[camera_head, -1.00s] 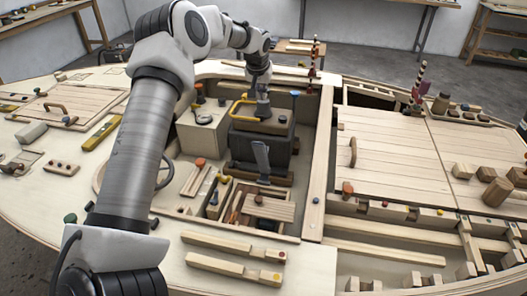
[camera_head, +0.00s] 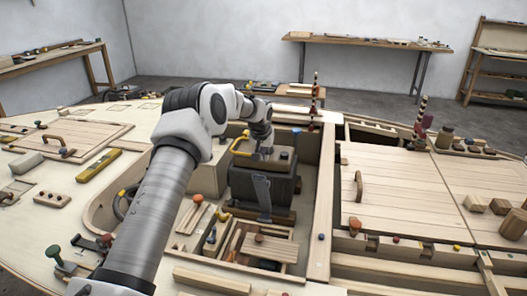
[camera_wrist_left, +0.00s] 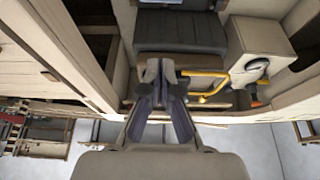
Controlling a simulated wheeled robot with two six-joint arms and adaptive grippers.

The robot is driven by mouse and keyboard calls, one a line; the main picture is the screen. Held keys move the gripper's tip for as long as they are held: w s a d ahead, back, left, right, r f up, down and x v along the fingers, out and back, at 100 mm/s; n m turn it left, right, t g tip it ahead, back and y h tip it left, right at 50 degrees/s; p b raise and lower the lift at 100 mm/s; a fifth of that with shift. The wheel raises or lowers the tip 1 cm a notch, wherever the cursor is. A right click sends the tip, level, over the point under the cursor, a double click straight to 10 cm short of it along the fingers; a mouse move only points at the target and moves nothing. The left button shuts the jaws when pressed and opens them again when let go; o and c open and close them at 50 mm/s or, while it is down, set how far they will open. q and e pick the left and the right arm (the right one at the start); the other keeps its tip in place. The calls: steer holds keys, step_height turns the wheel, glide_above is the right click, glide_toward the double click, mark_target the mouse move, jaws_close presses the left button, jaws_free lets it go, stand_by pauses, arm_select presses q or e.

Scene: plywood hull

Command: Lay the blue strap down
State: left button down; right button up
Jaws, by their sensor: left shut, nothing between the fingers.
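A slim grey-blue strip (camera_head: 262,192), which may be the blue strap, stands upright and slightly tilted at the front of a dark box (camera_head: 244,186) in the hull's open well. I cannot be sure that it is the strap. My left gripper (camera_head: 262,152) is above the box's top, behind the strip and apart from it. In the left wrist view my left gripper (camera_wrist_left: 160,68) is shut with its fingertips together and nothing between them. The strip cannot be made out there. My right gripper is not in view.
A yellow handle (camera_head: 241,143) is close beside the left gripper; it also shows in the left wrist view (camera_wrist_left: 208,90). A wooden tray (camera_head: 268,246) with loose pieces lies in front of the box. Planked hatch covers (camera_head: 395,195) lie to the right.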

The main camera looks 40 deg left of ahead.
arm_select(q)
steer(key=f, duration=0.2)
steer(key=f+p, duration=0.1)
steer(key=f, duration=0.1)
steer(key=s+f, duration=0.1)
steer(key=f, duration=0.1)
steer(key=shift+s+d+f, duration=0.1)
steer(key=shift+d+f, duration=0.2)
steer(key=shift+f, duration=0.1)
steer(key=shift+s+f, duration=0.1)
